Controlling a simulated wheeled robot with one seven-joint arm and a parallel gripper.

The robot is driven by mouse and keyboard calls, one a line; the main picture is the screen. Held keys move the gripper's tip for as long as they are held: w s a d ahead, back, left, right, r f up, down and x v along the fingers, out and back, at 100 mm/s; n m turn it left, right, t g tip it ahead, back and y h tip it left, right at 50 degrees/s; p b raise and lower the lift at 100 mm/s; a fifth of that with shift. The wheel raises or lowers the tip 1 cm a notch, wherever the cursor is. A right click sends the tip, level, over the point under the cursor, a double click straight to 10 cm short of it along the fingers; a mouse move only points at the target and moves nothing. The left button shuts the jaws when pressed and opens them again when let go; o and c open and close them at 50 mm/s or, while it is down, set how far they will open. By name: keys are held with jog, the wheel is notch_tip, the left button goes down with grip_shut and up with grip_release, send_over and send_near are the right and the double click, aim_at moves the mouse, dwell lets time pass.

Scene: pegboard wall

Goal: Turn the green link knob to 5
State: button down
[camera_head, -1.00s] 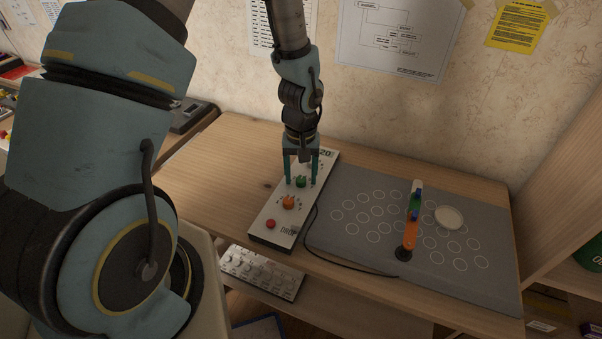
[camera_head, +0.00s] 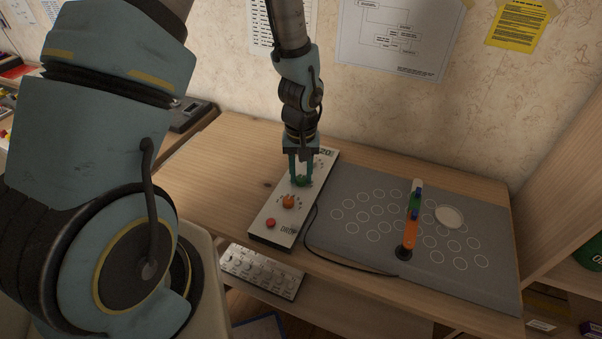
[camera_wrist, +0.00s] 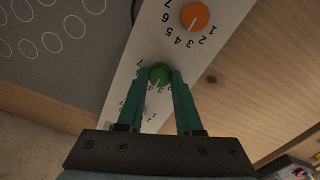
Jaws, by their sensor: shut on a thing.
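The green knob (camera_head: 302,181) sits on a white control panel (camera_head: 262,222) on the wooden desk. In the wrist view the green knob (camera_wrist: 159,74) lies between my two teal fingertips, with a pale pointer line on it and printed numbers around it, partly hidden by the fingers. My gripper (camera_head: 301,180) points down over the panel and is shut on the green knob; it also shows in the wrist view (camera_wrist: 160,80). The exact number under the pointer cannot be read.
A grey mat (camera_head: 345,240) with circles lies to the right, bearing an orange and green upright object (camera_head: 411,232) and a white disc (camera_head: 449,217). A black cable runs beside the panel.

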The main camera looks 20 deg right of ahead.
aim_at(300, 178)
jog(key=shift+m, duration=2.8)
jog(key=c, duration=0.6)
grip_release()
notch_tip(300, 178, up, 11)
jog(key=shift+f+b, duration=0.1)
jog(key=shift+b, duration=0.8)
jog(key=shift+a, duration=0.1)
